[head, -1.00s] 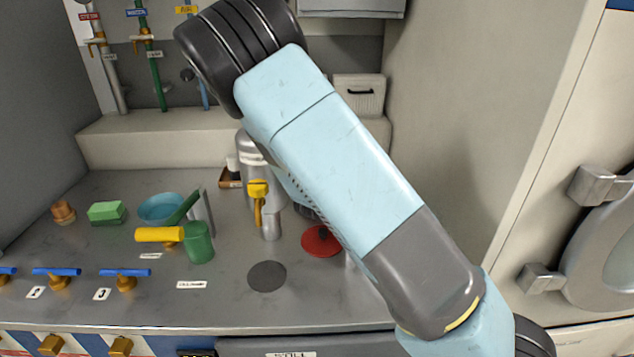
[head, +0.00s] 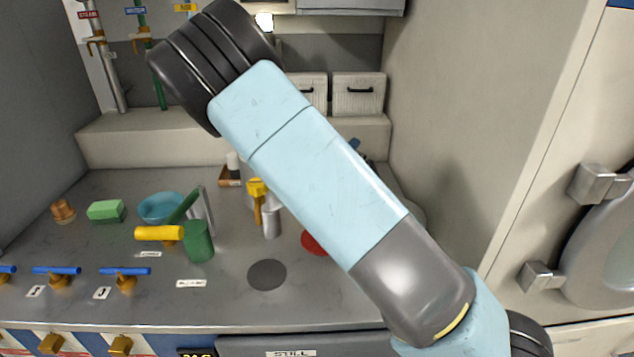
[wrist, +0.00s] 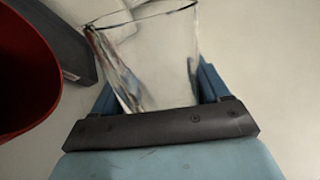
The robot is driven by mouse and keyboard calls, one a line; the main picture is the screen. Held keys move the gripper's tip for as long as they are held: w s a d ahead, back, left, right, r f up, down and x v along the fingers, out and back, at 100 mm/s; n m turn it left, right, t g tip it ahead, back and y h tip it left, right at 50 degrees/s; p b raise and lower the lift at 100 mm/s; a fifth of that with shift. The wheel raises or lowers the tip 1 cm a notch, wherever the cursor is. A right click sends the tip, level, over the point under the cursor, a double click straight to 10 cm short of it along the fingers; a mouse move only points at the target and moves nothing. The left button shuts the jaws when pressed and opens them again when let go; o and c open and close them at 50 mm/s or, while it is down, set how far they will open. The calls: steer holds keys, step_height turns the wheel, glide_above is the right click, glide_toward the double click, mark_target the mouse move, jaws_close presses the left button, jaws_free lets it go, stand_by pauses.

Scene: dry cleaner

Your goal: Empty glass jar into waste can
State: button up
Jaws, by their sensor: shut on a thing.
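In the wrist view my gripper (wrist: 158,88) is shut on a clear glass jar (wrist: 150,50), with a blue finger on either side of it. The jar's rim shows at the top of that view. Reddish and dark streaks show along its left side; I cannot tell whether these are contents or reflections. A red, round, open container (wrist: 25,75) with a dark inside is close to the left of the jar, apart from it. It may be the waste can. In the head view my arm hides the gripper and jar.
The grey counter holds a red round item (head: 314,242), partly behind my arm, a yellow-handled metal fitting (head: 257,190), a green cup (head: 199,240), a blue bowl (head: 160,207) and a green block (head: 105,211). A tall cream panel (head: 470,110) stands to the right.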

steer(key=shift+w+a+f+n, duration=0.15)
steer(key=shift+a+f+n, duration=0.1)
steer(key=shift+f, duration=0.15)
steer(key=shift+w+a+f+n, duration=0.15)
steer(key=shift+f+n, duration=0.1)
steer(key=shift+f, duration=0.15)
steer(key=shift+f+n+t+y+p, duration=0.25)
steer(key=shift+n+p, duration=0.25)
steer(key=shift+n, duration=0.5)
steer(key=shift+a+r+n+p, duration=0.2)
steer(key=shift+r+n+p, duration=0.25)
steer(key=shift+n, duration=0.55)
steer(key=shift+y, duration=0.35)
